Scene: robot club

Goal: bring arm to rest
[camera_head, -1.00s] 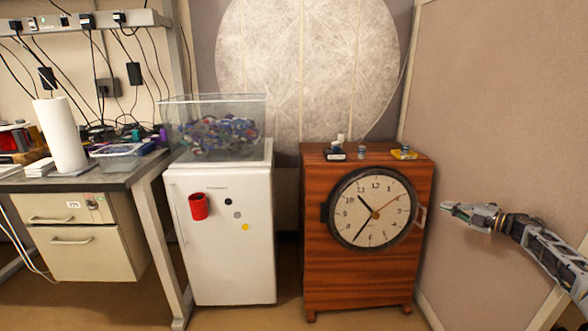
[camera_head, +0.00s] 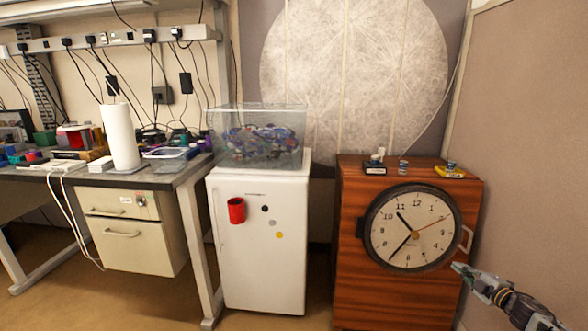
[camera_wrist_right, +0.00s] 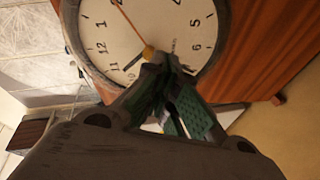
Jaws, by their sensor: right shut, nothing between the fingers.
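My right gripper (camera_head: 459,268) is shut and empty. In the head view it is at the lower right, in front of the right edge of a wooden cabinet (camera_head: 352,295) with a round clock (camera_head: 425,240) on its front. Its fingers (camera_wrist_right: 160,62) also show in the right wrist view, drawn together in front of the clock face (camera_wrist_right: 105,25). I cannot tell the exact gap between the fingertips and the cabinet. My left gripper is in neither view.
A white fridge (camera_head: 265,285) with a red cup (camera_head: 237,210) on its door stands left of the cabinet. A clear bin (camera_head: 258,118) sits on top of it. A workbench (camera_head: 175,180) is further left. A beige panel (camera_head: 530,150) stands at the right.

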